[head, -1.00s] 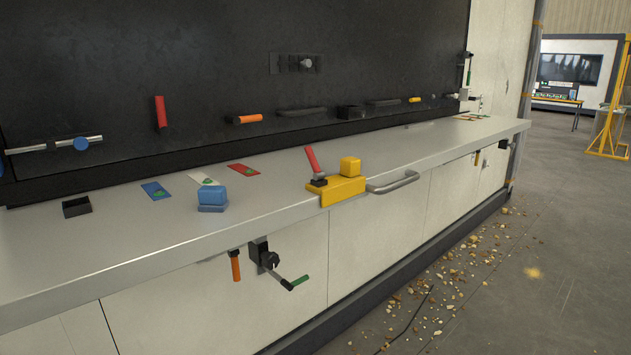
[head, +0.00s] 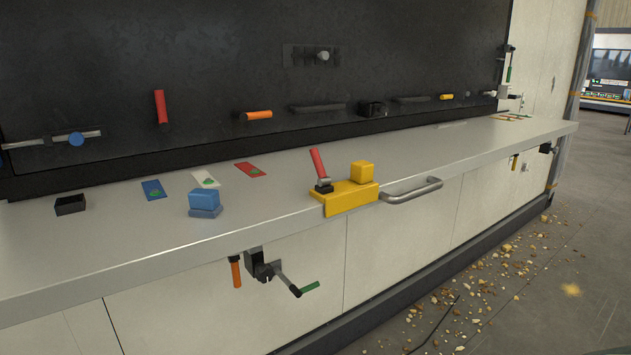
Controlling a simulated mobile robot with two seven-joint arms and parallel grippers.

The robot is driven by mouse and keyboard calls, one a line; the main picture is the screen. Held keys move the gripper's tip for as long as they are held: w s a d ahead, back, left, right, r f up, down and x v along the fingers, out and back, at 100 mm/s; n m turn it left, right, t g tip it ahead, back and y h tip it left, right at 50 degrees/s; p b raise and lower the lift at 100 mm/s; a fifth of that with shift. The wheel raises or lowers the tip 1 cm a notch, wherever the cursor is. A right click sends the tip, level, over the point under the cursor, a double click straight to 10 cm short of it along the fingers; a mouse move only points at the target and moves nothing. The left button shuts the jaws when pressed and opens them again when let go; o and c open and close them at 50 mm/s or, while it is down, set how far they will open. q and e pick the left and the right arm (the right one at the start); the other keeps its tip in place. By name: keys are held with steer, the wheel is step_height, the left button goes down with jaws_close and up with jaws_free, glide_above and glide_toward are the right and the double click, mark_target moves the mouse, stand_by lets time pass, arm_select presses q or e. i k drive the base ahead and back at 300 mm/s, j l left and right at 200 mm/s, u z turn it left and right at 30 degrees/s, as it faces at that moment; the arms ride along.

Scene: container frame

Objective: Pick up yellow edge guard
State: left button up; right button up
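The yellow edge guard (head: 345,199) sits over the front edge of the grey workbench (head: 265,205), right of the picture's middle. A yellow block (head: 362,171) stands on its right part. A red-handled lever (head: 318,163) with a dark base rises at its left part, tilted to the left. The metal bar handle (head: 412,192) on the bench front is close to the guard's right end. Neither of my grippers is in the head view.
A blue block (head: 204,203), a black open box (head: 70,205) and blue, white and red cards (head: 250,169) lie on the bench. A clamp with a green handle (head: 275,271) juts from the bench front. Debris (head: 480,285) litters the floor at right.

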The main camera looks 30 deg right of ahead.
mark_target(359, 191)
steer(key=l+u, duration=0.25)
steer(key=l, duration=0.25)
steer(key=l+u, duration=0.25)
steer(key=l, duration=0.3)
steer(key=l+u, duration=0.1)
steer(key=l, duration=0.45)
steer(key=k+l, duration=0.15)
steer(key=l, duration=0.4)
steer(key=l+u, duration=0.15)
steer(key=l, duration=0.35)
steer(key=k+l, duration=0.15)
steer(key=l, duration=0.4)
steer(key=u, duration=0.05)
